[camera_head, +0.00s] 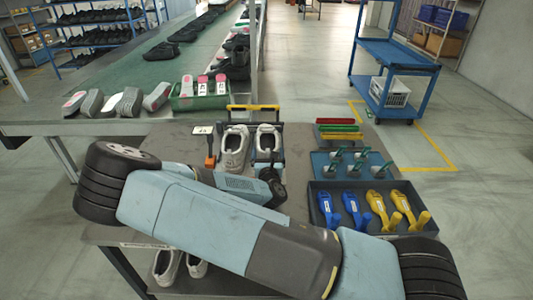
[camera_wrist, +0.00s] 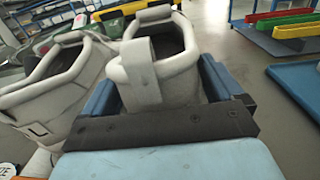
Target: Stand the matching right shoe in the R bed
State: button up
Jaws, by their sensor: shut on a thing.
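Two white shoes stand side by side on the dark table in the head view. The right-hand shoe (camera_head: 267,139) is between the jaws of my gripper (camera_head: 268,160). In the wrist view my gripper (camera_wrist: 165,100) has blue fingers on both sides of that shoe (camera_wrist: 172,60), shut on its heel end. The left-hand shoe (camera_wrist: 62,85) stands close beside it, free of the gripper, and also shows in the head view (camera_head: 234,150). A frame with a yellow bar (camera_head: 252,107) stands behind the shoes. I cannot read an R mark; the shoe's sole and what it rests on are hidden.
An orange-and-black tool (camera_head: 210,149) stands left of the shoes. At right, a dark tray (camera_head: 318,222) holds blue and yellow shoe forms. Behind it are a blue plate (camera_head: 318,160) with green-handled pieces and coloured bars (camera_head: 340,129). More shoes lie under the table.

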jog(key=shift+f, duration=0.15)
jog(key=o, duration=1.1)
jog(key=shift+f, duration=0.1)
jog(key=shift+r, duration=5.15)
